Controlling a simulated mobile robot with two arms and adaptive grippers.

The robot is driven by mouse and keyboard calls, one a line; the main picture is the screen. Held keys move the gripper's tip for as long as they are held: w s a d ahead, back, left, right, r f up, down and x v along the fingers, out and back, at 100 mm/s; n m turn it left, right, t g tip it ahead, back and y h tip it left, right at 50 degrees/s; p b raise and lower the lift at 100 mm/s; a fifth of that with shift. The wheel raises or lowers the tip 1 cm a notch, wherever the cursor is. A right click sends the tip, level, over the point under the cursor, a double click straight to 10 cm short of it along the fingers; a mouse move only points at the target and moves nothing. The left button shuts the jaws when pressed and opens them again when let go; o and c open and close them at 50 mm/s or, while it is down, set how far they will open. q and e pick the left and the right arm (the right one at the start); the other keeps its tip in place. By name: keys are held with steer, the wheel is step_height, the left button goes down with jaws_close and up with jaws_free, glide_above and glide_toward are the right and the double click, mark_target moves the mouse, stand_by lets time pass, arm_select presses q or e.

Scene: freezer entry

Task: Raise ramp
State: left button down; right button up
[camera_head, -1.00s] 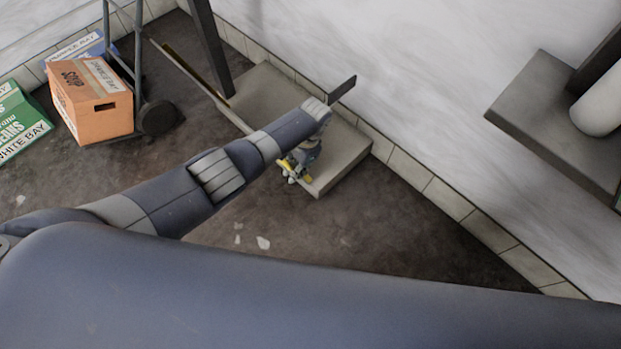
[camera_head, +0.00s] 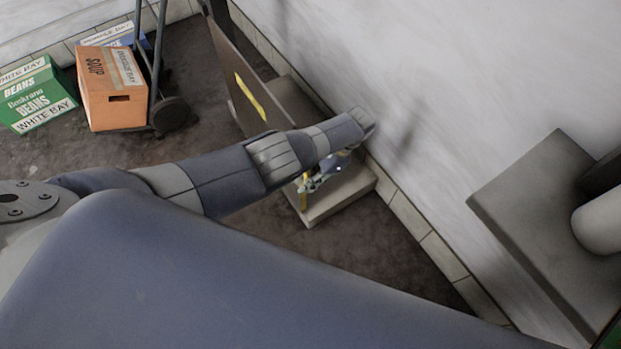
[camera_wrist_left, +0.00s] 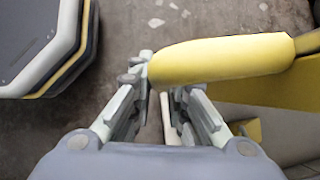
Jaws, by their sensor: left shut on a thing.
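The ramp (camera_head: 236,58) is a dark brown panel with a yellow stripe, beside the grey step along the wall in the head view. It stands steeply tilted, with its striped face toward me; my arm covers its lower near part. My left gripper (camera_head: 308,184) is at the near end of the step, beside a yellow bar end. In the left wrist view, my left gripper (camera_wrist_left: 165,95) is shut on a thick yellow handle (camera_wrist_left: 225,60). The handle's far end joins a dark rod at right. My right gripper is not in view.
The grey step (camera_head: 338,200) lies against the white wall. A hand truck (camera_head: 158,60), an orange soup box (camera_head: 112,95) and a green beans box (camera_head: 38,95) stand at the left. A grey ledge (camera_head: 545,195) is at the right. Dark floor is bare between.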

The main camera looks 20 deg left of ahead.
arm_select(q)
steer(key=shift+w+d, duration=0.25)
steer(key=shift+d, duration=0.05)
steer(key=c, duration=1.6)
jaws_free()
steer(key=shift+o, duration=0.2)
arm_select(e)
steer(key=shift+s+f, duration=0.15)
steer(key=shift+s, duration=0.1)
arm_select(q)
steer(key=v, duration=1.2)
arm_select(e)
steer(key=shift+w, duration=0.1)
arm_select(q)
steer(key=shift+s, duration=0.15)
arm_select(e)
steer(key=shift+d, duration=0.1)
